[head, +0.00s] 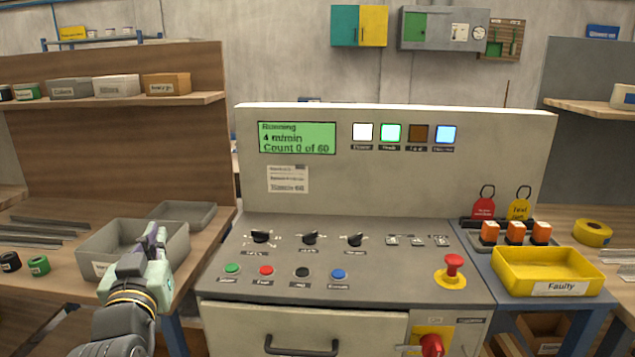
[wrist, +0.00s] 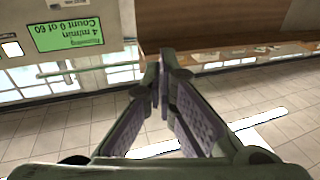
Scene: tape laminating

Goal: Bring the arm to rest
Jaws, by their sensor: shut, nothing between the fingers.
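My gripper (head: 155,240) is at the left of the head view, raised in front of the grey bin on the left bench. In the wrist view my gripper (wrist: 160,62) has its fingertips together with nothing between them. My arm comes up from the bottom edge of the head view. The control console (head: 385,185) stands to the right of my gripper, apart from it. Its green display (head: 296,137) reads "Running, 4 m/min, Count 0 of 60". The display also shows upside down in the wrist view (wrist: 65,34).
The grey bin (head: 105,265) is on the left bench behind my gripper. The console has knobs, coloured buttons and a red emergency stop (head: 453,265). A yellow "Faulty" tray (head: 555,287) sits on the right bench. A red rotary switch (head: 431,345) is at the console's lower front.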

